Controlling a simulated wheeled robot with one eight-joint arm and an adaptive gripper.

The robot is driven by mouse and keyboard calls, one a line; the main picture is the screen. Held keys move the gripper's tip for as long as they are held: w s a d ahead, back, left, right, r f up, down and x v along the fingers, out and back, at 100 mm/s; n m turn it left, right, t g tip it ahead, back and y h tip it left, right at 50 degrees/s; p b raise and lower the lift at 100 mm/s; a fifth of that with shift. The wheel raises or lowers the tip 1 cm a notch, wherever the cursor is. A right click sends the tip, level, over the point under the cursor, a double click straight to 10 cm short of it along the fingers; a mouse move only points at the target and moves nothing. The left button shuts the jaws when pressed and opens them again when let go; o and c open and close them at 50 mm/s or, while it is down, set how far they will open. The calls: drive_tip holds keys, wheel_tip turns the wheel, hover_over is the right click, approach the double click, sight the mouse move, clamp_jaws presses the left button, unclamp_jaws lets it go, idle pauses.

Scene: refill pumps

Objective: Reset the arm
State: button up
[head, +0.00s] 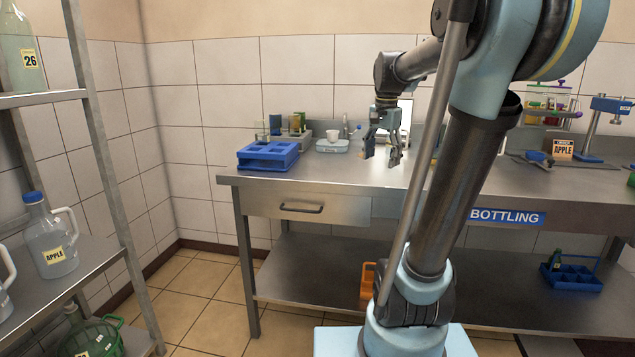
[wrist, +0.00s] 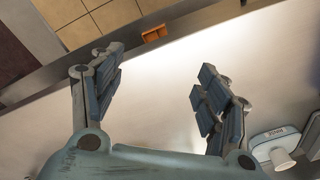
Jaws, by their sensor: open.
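My gripper (head: 382,157) hangs over the steel bottling table (head: 345,180) in the head view, its fingers pointing down. In the wrist view my gripper (wrist: 158,90) shows its two fingers wide apart, with nothing between them but bare table top below. My arm crosses the right half of the head view and hides part of the table behind it.
A shelf with jugs (head: 52,240) is at the left. A blue bottle carrier (head: 571,274) sits on the lower shelf. The table's front middle is clear.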

drive_tip(key=s+f+n+t, duration=0.1)
drive_tip(key=s+f+n, duration=0.8)
drive_tip(key=s+f, duration=1.3)
drive_tip(key=shift+s+a+f, duration=0.15)
drive_tip(key=shift+a+f, duration=0.15)
